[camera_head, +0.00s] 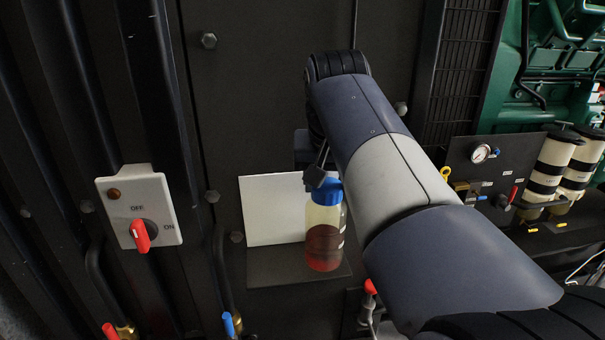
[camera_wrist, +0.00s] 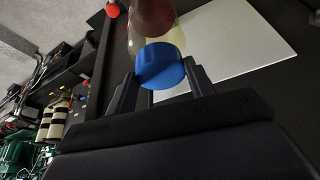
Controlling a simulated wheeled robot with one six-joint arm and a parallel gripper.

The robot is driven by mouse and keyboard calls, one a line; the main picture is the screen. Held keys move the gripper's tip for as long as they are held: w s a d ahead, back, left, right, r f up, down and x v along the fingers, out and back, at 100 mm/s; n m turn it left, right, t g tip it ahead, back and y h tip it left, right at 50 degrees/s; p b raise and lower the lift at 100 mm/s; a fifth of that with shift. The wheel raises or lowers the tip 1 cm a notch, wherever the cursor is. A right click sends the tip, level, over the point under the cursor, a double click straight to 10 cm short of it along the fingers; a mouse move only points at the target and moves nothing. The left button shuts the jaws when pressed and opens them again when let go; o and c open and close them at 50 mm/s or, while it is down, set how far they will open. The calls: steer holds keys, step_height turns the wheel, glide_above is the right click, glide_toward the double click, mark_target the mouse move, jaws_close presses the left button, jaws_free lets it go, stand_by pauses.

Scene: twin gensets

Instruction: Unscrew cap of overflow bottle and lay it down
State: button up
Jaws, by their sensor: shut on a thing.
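The overflow bottle (camera_head: 324,240) stands upright on a small dark shelf, clear above with dark red liquid in its lower part. Its blue cap (camera_head: 327,191) sits on top of the neck. My gripper (camera_head: 322,180) reaches the cap from above and to the left. In the wrist view the two fingers of my gripper (camera_wrist: 160,80) are shut on the sides of the blue cap (camera_wrist: 160,64). The bottle (camera_wrist: 152,20) extends beyond the cap there. I cannot tell whether the cap is loose on its thread.
A white panel (camera_head: 271,209) stands behind the bottle on the dark shelf (camera_head: 290,267). A switch box (camera_head: 138,205) with a red knob is on the wall at left. A gauge panel (camera_head: 485,165) and white canisters (camera_head: 553,165) are at right. Some bare shelf shows left of the bottle.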

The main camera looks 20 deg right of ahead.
steer(key=shift+c, duration=0.9)
steer(key=shift+d+r+n+t+y+p, duration=0.15)
steer(key=shift+n+y+p, duration=0.25)
steer(key=shift+n, duration=0.75)
steer(key=shift+d+n+t+y+p, duration=0.15)
steer(key=shift+n+y+p, duration=0.25)
steer(key=shift+n, duration=0.75)
steer(key=shift+d+r+n+y+p, duration=0.1)
steer(key=shift+n+y+p, duration=0.25)
steer(key=shift+n, duration=0.25)
steer(key=shift+d+n+y+p, duration=0.1)
steer(key=shift+n+y+p, duration=0.45)
steer(key=shift+n, duration=1.15)
steer(key=shift+d+r+n+y+p, duration=0.15)
steer(key=shift+n+y+p, duration=0.25)
steer(key=shift+n, duration=0.5)
steer(key=n+g+p, duration=0.1)
steer(key=n, duration=0.1)
steer(key=shift+w+d+n+y, duration=0.1)
steer(key=shift+w+n+y, duration=0.05)
steer(key=shift+n+y, duration=0.2)
steer(key=shift+f, duration=0.2)
